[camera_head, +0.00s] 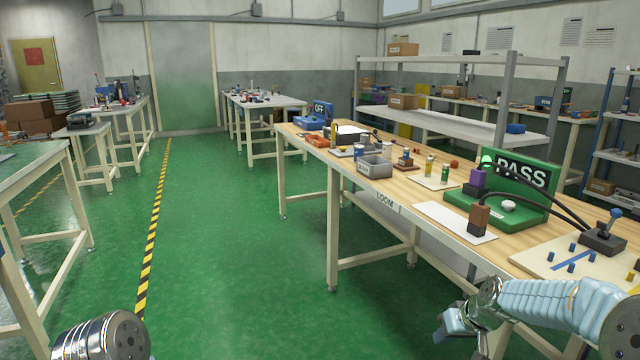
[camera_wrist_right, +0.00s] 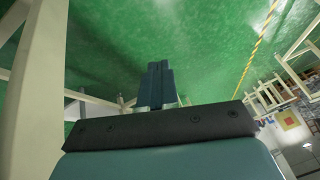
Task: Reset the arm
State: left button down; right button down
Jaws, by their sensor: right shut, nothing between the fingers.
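My right arm (camera_head: 540,303) comes in from the lower right of the head view, bent in front of the workbench's near edge. My right gripper (camera_head: 445,327) is at its left end, out over the green floor beside the bench and below the tabletop. In the right wrist view the blue fingers of the right gripper (camera_wrist_right: 160,68) lie together with nothing between them. Of my left side only a metallic arm part (camera_head: 100,338) shows at the lower left of the head view. The left gripper is out of view.
A long wooden workbench (camera_head: 420,228) runs along the right. A table (camera_head: 30,165) stands at left. The green floor (camera_head: 230,230) between is clear.

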jog(key=s+a+f+g, duration=0.1)
jog(key=s+a+f, duration=0.25)
jog(key=f, duration=0.35)
jog(key=s+a+f+g, duration=0.1)
jog(key=s+a+f, duration=0.25)
jog(key=f, duration=0.35)
jog(key=s+a+f+m, duration=0.1)
jog(key=s+a+f, duration=0.2)
jog(key=s, duration=0.4)
jog(key=s+a+f+g, duration=0.1)
jog(key=s+a+f, duration=0.3)
jog(key=s, duration=0.3)
jog(key=s+a+f+m+g, duration=0.1)
jog(key=s+a+f, duration=0.3)
jog(key=s, duration=0.3)
jog(key=shift+s+f+m+y, duration=0.3)
jog(key=shift+s+f+y, duration=0.1)
jog(key=shift+f, duration=0.2)
